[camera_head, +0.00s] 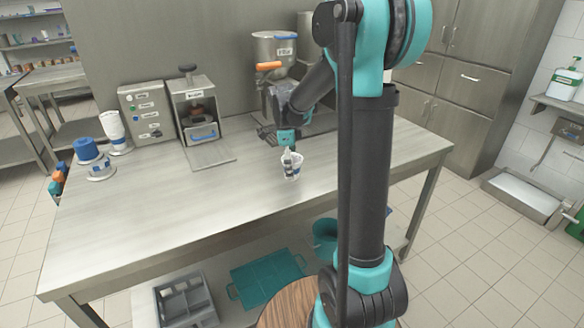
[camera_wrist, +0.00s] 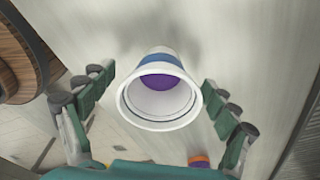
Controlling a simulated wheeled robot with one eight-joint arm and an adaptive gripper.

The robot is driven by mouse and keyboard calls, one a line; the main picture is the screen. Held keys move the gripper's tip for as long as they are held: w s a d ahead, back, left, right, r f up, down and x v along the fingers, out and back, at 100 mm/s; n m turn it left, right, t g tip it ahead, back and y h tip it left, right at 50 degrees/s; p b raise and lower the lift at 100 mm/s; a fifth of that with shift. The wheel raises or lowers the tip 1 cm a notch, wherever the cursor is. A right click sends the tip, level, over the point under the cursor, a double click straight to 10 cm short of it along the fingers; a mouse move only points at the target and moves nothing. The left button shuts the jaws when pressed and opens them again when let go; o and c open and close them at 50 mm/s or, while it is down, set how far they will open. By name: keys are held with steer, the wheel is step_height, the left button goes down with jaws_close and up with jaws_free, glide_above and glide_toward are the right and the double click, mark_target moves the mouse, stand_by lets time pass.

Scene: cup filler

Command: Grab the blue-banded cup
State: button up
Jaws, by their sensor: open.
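The blue-banded cup (camera_head: 292,167) is white and stands on the steel table near its middle, open end up. In the wrist view the cup (camera_wrist: 160,108) shows its wide white rim, a blue band and something purple inside. My gripper (camera_head: 287,150) is at the cup, partly overlapping it in the head view. In the wrist view my gripper (camera_wrist: 158,85) has its fingers spread to the left and right of the cup, with gaps on both sides.
Stacked cups (camera_head: 113,128) and blue lids (camera_head: 86,149) stand at left. The table's front left is clear.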

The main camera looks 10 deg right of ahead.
steer(key=shift+c, duration=0.2)
steer(key=c, duration=1.3)
steer(key=shift+r, duration=0.15)
